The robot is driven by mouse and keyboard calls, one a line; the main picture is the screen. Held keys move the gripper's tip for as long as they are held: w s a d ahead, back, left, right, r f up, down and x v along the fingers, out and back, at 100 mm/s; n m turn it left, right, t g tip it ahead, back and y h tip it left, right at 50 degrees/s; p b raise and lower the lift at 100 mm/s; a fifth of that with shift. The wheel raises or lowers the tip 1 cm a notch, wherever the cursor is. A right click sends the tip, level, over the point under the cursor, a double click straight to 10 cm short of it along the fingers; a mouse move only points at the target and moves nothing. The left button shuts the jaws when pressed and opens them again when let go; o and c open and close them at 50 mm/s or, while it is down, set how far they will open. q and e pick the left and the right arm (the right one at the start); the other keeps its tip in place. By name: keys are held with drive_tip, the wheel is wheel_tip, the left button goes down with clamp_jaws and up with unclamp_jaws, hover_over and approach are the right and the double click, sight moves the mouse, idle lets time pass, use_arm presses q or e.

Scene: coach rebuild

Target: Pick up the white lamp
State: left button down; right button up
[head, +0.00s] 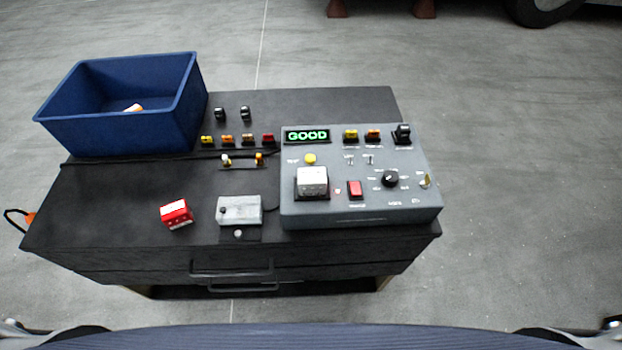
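A white block-shaped lamp (312,181) sits upright in a dark socket on the grey test panel (365,212). A green display (307,135) on the panel reads GOOD. A red block-shaped lamp (176,213) with a white lower part lies on the dark bench top to the left. Neither of my grippers shows in the head view, and nothing is seen touching the white lamp.
A grey box (239,210) sits left of the panel. Several small coloured parts stand in a row behind. The bench's left front is clear.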

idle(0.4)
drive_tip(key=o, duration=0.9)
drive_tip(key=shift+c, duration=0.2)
